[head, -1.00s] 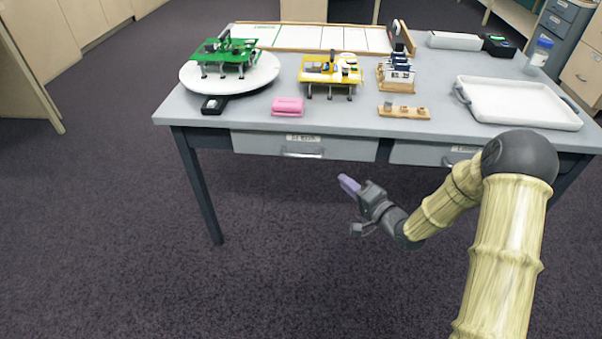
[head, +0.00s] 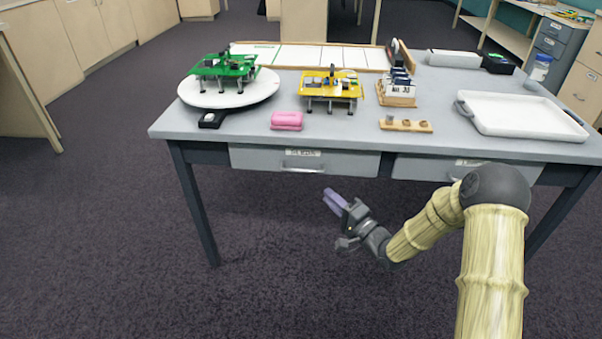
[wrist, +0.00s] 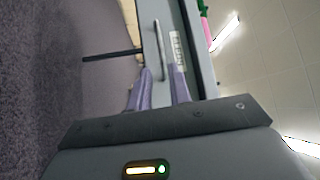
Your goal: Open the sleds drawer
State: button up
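The grey table (head: 400,143) has two drawers under its top, both closed. The left drawer (head: 350,163) has a bar handle (head: 303,168) and a label whose text is too small to read surely. The right drawer (head: 420,168) has a label too, and my arm partly hides its front. My gripper (head: 333,201) has purple fingers, apart and empty, in front of and below the left drawer. In the wrist view the handle (wrist: 160,48) lies ahead of and between the open fingers (wrist: 160,85), not touched, with the label (wrist: 178,50) beside it.
On the table stand a turntable (head: 262,92) with a green board, a yellow board (head: 332,90), a pink block (head: 287,121), a wooden strip (head: 405,126) and a white tray (head: 525,105). A table leg (head: 195,205) stands left of the drawer. The floor in front is clear.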

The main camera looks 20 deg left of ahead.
aim_at(301, 171)
jog(key=b+x, duration=0.3)
jog(key=x, duration=1)
jog(key=shift+w+a, duration=0.15)
grip_shut()
